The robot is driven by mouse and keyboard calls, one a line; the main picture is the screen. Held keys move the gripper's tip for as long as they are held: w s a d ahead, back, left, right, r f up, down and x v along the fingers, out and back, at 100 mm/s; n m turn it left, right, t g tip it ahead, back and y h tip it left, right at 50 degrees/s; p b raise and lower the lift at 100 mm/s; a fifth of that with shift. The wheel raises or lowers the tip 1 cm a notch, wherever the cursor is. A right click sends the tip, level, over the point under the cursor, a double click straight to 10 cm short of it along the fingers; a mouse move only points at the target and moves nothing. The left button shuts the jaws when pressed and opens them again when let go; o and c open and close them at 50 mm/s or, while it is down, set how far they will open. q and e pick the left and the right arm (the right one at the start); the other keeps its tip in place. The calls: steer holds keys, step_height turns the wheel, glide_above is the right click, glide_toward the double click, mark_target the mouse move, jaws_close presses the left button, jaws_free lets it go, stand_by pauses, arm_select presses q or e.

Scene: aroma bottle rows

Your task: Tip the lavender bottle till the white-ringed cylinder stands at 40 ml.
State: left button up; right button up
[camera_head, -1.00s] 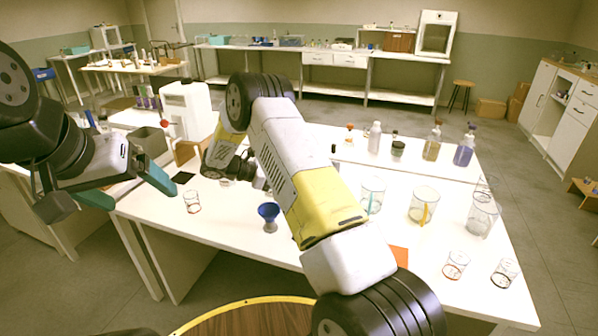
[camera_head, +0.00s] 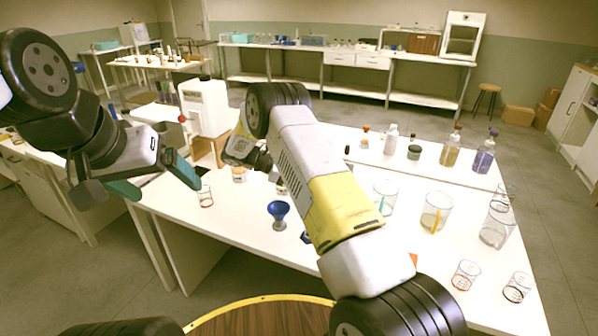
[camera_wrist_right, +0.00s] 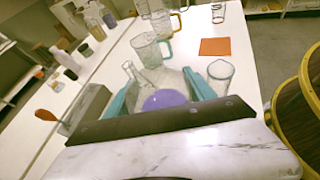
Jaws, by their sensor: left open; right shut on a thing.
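In the right wrist view my right gripper (camera_wrist_right: 160,92) is shut on a clear glass vessel with purple liquid (camera_wrist_right: 165,99), apparently the lavender bottle. Its narrow neck points up and to the left in that view. In the head view the right gripper and what it holds are mostly hidden by my own arm. A clear cylinder (camera_wrist_right: 220,78) stands just beyond the right finger in the wrist view; its ring colour cannot be told, so I cannot say which is the white-ringed one. My left gripper (camera_head: 155,182) is open and empty, above the table's left end.
A blue funnel (camera_head: 278,209) and a red-marked small glass (camera_head: 206,196) stand on the white table. Handled beakers (camera_head: 436,212) and small glasses (camera_head: 466,275) stand at the right. Capped bottles, one purple (camera_head: 484,156), line the back. An orange square (camera_wrist_right: 215,46) lies flat.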

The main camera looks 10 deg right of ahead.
steer(key=shift+s+d+r+m+t+y, duration=0.1)
steer(key=shift+s+r+m+t+y, duration=0.15)
steer(key=shift+r+m+t, duration=0.4)
steer(key=shift+s+r+m+t+y, duration=0.15)
steer(key=shift+s+r+m+t, duration=0.15)
steer(key=shift+r, duration=0.5)
stand_by(0.5)
steer(key=shift+s+d+r+m+t+y, duration=0.1)
steer(key=shift+s+r+m+t+y, duration=0.3)
steer(key=shift+m+t, duration=0.5)
steer(key=shift+r+m+t, duration=0.3)
steer(key=shift+m+t, duration=0.05)
steer(key=shift+m, duration=0.1)
stand_by(0.4)
steer(key=shift+w+f+m+t, duration=0.25)
steer(key=shift+f+m+t, duration=0.05)
steer(key=shift+m+t, duration=0.3)
steer(key=shift+w+f+m+t, duration=0.25)
steer(key=shift+f+m+t, duration=0.25)
steer(key=shift+f, duration=0.6)
steer(key=shift+w+a+f+m+t, duration=0.15)
steer(key=shift+a+f+m+t, duration=0.1)
steer(key=shift+m+t, duration=0.35)
